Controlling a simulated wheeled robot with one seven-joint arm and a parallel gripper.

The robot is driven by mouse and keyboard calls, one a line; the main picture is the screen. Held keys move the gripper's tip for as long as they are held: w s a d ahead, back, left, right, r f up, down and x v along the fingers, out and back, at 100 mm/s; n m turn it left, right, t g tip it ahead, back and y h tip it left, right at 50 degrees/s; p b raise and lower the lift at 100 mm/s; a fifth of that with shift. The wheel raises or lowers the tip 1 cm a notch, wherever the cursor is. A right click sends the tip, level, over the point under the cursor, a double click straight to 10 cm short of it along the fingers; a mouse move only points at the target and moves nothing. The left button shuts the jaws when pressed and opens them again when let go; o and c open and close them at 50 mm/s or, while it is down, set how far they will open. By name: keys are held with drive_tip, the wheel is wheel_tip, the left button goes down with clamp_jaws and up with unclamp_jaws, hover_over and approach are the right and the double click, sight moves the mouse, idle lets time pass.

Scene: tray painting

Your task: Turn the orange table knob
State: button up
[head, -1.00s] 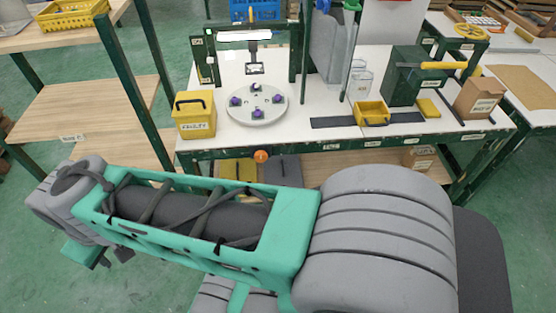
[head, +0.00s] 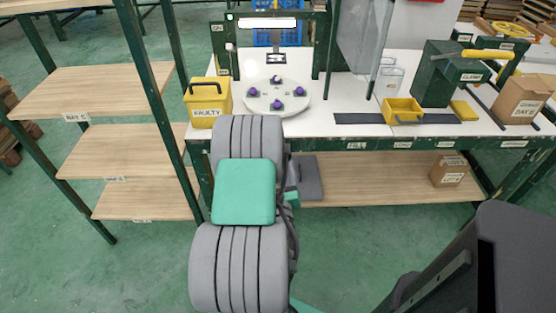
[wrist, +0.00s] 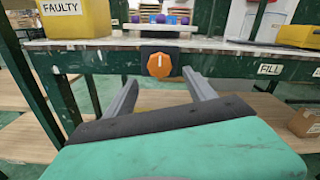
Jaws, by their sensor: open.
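The orange knob (wrist: 159,65) is on a dark plate on the front edge of the table (wrist: 215,60), in the wrist view. It is faceted, with a pale line pointing about straight up. My gripper (wrist: 160,83) is open, one finger to each side and below the knob in the picture. The knob appears beyond the fingertips and not between them, and I see no contact. In the head view my arm hides the knob and the gripper. The round white turntable (head: 275,98) with several purple-topped pieces stands on the table above that spot.
A yellow FAULTY bin (head: 209,103) stands at the table's left end. A yellow tray (head: 403,111) and a green clamp box (head: 447,75) are to the right. Wooden shelves (head: 110,95) stand at the left. A lower shelf (head: 370,180) runs below the tabletop.

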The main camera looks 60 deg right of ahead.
drive_tip(key=p+x, duration=0.2)
drive_tip(key=x, duration=0.5)
drive_tip(key=shift+w+d+p, duration=0.2)
drive_tip(key=shift+d+p, duration=0.1)
drive_tip(key=shift+p, duration=0.05)
drive_tip(key=shift+r, duration=0.1)
drive_tip(key=shift+c, duration=0.3)
drive_tip(key=c, duration=1.3)
